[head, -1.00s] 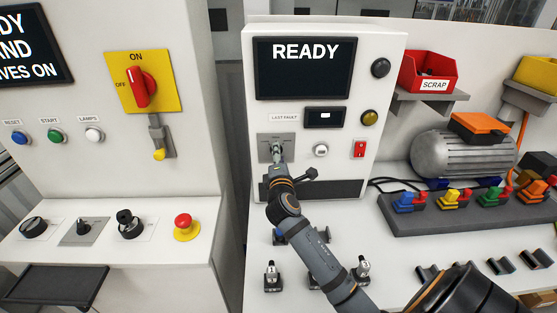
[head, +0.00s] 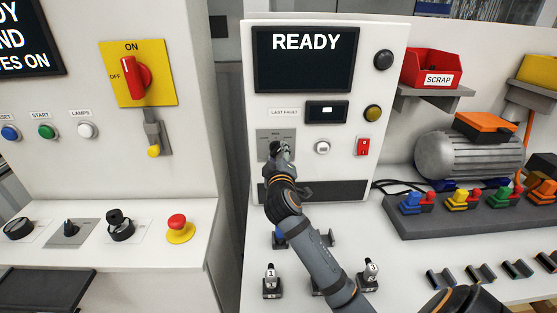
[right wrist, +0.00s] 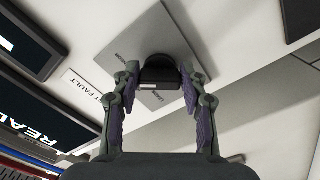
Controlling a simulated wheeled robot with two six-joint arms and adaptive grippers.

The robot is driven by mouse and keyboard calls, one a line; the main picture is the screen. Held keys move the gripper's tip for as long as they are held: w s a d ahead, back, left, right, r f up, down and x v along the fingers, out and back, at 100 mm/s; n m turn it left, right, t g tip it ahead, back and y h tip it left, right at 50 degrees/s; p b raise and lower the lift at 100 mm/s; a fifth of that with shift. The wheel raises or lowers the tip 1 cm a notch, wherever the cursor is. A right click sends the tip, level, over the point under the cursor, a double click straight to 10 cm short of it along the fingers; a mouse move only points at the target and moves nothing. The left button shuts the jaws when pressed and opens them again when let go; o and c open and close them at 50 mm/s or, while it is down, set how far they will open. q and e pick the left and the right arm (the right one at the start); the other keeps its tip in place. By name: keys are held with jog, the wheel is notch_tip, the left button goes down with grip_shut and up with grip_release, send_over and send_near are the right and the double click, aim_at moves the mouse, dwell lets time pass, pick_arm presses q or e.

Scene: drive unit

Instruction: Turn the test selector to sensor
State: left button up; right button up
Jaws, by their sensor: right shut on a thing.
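The test selector is a dark knob (right wrist: 158,72) on a square grey plate (head: 262,137) on the front of the white READY panel, below the "LAST FAULT" label. In the right wrist view the plate (right wrist: 175,42) has small labels around the knob, too small to read surely. My right gripper (head: 279,149) is at the plate, hiding most of the knob in the head view. In the right wrist view its fingers (right wrist: 159,77) stand on either side of the knob, shut on it. The knob's pointing direction is hidden. My left gripper is not in view.
A dark strip (head: 345,190) runs below. Small numbered parts stand on the bench under my right arm. A motor (head: 470,155) lies to the right.

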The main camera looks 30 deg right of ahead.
jog(key=shift+f+m+b, duration=0.15)
jog(key=shift+m+b, duration=0.45)
jog(key=shift+m, duration=0.5)
jog(key=o, duration=1.1)
jog(key=shift+o, duration=0.2)
jog(key=v, duration=0.7)
jog(key=shift+s, duration=0.2)
jog(key=shift+a, duration=0.15)
